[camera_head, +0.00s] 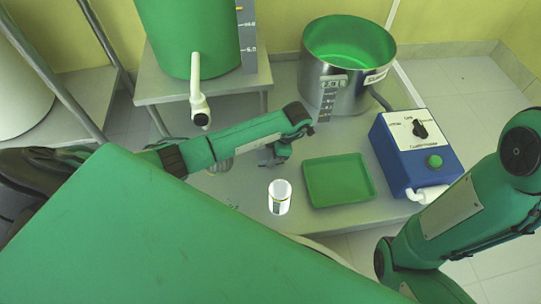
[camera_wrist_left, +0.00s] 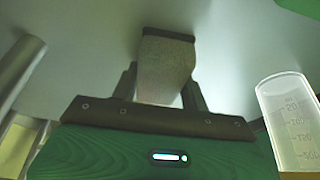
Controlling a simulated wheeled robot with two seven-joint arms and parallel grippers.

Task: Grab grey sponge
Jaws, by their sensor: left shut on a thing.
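The grey sponge (camera_wrist_left: 165,70) is in the left wrist view, a speckled grey block between the two dark fingers. My left gripper (camera_wrist_left: 160,88) is shut on it, with a finger on each side of its near part. In the head view my left gripper (camera_head: 270,157) is low over the grey table, left of the green tray and behind the white beaker. The sponge is mostly hidden there by the gripper and arm. I cannot tell whether it touches the table. My right arm shows at the right, but its gripper is not in view.
A beaker (camera_head: 279,197) stands close in front of my left gripper; it also shows in the wrist view (camera_wrist_left: 288,120). A green tray (camera_head: 338,182), a blue control box (camera_head: 415,155) and a steel pot (camera_head: 345,75) stand around. A green vessel with a white tap (camera_head: 197,90) is behind left.

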